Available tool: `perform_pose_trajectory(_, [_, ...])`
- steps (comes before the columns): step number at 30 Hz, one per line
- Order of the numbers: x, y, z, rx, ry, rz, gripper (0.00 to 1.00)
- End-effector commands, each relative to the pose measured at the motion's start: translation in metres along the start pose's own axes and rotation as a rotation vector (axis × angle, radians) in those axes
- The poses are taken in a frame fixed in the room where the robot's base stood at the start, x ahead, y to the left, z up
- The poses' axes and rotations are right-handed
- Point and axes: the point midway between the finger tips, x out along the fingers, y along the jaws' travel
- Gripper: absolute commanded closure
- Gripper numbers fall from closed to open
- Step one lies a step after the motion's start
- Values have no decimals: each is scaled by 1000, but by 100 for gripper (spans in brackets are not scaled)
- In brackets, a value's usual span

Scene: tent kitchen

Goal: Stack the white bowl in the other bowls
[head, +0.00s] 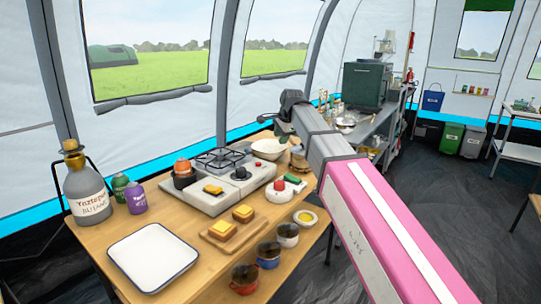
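A white bowl (269,149) stands on the far right part of the wooden table, behind the stove. It looks upright and apart from other bowls. Several small round vessels line the table's right side: a dark red one (244,279), a blue-and-red one (268,255), and a dark one with a pale top (287,236). I cannot tell whether they are bowls or cups. A yellow-and-white round dish (305,217) lies behind them. My pink and grey arm reaches in from the lower right. Its dark end, with my gripper (290,101), appears above the white bowl. The fingers are not distinguishable.
A two-part camping stove (217,185) fills the table's middle. A white tray (153,256), a board with yellow food (230,232), bottles and a butane flask (87,190) surround it. A brown jar (299,158) stands right of the bowl.

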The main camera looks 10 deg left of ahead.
Motion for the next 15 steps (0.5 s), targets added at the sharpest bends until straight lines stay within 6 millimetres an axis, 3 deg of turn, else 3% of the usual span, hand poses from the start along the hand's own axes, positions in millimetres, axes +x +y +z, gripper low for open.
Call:
perform_pose_trajectory(9, [43,-1,0,-3,0,2,64])
perform_pose_trajectory(15, [53,-1,-1,-4,1,0,64])
